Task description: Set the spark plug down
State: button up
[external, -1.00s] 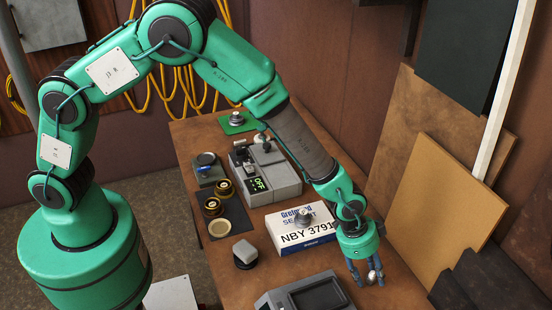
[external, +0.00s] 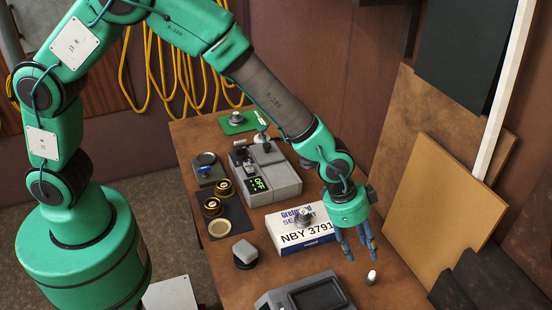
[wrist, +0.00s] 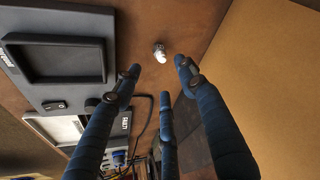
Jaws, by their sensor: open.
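The spark plug (external: 372,277) stands on the brown bench top (external: 400,297), to the right of the grey device with a dark screen. It looks like a small white and metal piece and also shows in the wrist view (wrist: 160,53). My gripper (external: 358,254) is open and empty, above the plug and a little to its left in the external view. In the wrist view its blue fingers (wrist: 155,80) are spread apart, and the plug lies beyond their tips, touching none of them.
A grey device with a dark screen (external: 275,299) lies left of the plug. A white and blue sealant box (external: 292,242) with a metal part on top stands behind it. A grey unit reading OFF (external: 285,185) is farther back. Boards (external: 440,205) lean on the right wall.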

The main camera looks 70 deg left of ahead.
jog(key=shift+r, duration=0.1)
dwell(0.6)
jog(key=s+a+r+n, duration=0.1)
jog(key=s+a+r, duration=0.3)
jog(key=a+r, duration=0.3)
jog(key=s+a+r+n+t, duration=0.1)
jog(key=s+a+r, duration=0.35)
jog(key=r, duration=0.45)
jog(key=s+a+r+n, duration=0.1)
jog(key=s+a+r, duration=0.2)
jog(key=a+r, duration=0.45)
jog(key=s+a+r+n+y, duration=0.1)
jog(key=s+a+r, duration=0.2)
jog(key=s, duration=0.6)
jog(key=s+a+r+n+y, duration=0.1)
jog(key=s+a+r, duration=0.1)
jog(key=s+a, duration=0.5)
jog(key=s+a+r+n+t, duration=0.1)
jog(key=s+a, duration=0.4)
jog(key=s, duration=0.6)
notch_tip(320, 180, up, 3)
jog(key=shift+f+n+y, duration=0.15)
jog(key=shift+n+y, duration=0.25)
jog(key=shift+n, duration=0.2)
jog(key=shift+f+b, duration=1.65)
jog(key=shift+b, duration=0.05)
